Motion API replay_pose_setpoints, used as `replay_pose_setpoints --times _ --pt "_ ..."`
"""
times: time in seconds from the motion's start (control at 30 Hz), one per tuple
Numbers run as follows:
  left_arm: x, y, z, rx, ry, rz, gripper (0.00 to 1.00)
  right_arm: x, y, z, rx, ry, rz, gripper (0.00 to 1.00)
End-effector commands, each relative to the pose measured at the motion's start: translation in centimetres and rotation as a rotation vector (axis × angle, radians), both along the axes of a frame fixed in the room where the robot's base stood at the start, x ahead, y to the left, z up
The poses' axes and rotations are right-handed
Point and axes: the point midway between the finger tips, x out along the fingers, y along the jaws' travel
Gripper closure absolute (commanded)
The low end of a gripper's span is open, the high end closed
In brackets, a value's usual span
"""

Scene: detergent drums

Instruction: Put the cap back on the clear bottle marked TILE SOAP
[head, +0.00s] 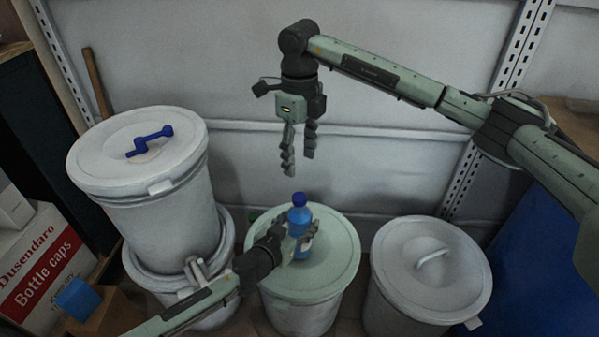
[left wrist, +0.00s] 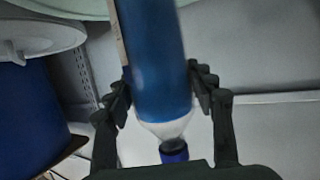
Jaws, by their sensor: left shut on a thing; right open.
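A clear bottle (head: 299,219) with blue liquid stands upright over the pale green drum lid (head: 335,262). A blue cap (head: 299,198) sits at the top of its neck; how tightly, I cannot tell. My left gripper (head: 292,237) is shut around the bottle's body. In the left wrist view the bottle (left wrist: 153,60) appears neck-down between the fingers (left wrist: 160,78), with the dark blue cap (left wrist: 174,153) at the neck's end. No label text is readable. My right gripper (head: 298,164) is open and empty, pointing down above the bottle, apart from the cap.
A white lidded drum (head: 165,215) with a blue crank-shaped thing (head: 149,141) on its lid stands on another at left. A grey-white drum (head: 425,275) stands at right. A "Bottle caps" carton (head: 45,265) is far left. A wall is behind.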

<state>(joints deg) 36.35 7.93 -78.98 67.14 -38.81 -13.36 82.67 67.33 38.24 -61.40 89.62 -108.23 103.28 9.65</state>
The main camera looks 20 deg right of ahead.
Motion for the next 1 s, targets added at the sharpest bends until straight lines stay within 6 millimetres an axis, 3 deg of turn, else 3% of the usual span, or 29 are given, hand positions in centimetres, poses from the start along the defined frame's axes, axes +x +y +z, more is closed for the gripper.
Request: replay_pose_setpoints --times 0.13,0.4,0.43,0.63,1.0 --pt "-0.01 0.04 -0.07 0.001 0.001 0.000 1.00 -0.02 0.02 1.01 0.000 0.000 0.001 0.48" --pt "-0.01 0.04 -0.06 0.001 0.001 0.000 1.00 -0.04 0.02 1.16 0.000 0.001 0.001 0.48" --pt "-0.01 0.04 -0.06 0.001 0.001 0.000 0.44 -0.04 0.02 1.15 0.000 0.001 0.001 0.48" --pt "0.00 0.03 -0.04 0.001 0.001 0.000 0.21 -0.03 0.03 1.13 0.000 0.001 0.001 0.48" --pt "-0.26 0.33 0.13 0.000 0.000 0.000 0.21 -0.04 0.02 1.12 0.000 0.001 0.001 0.48"
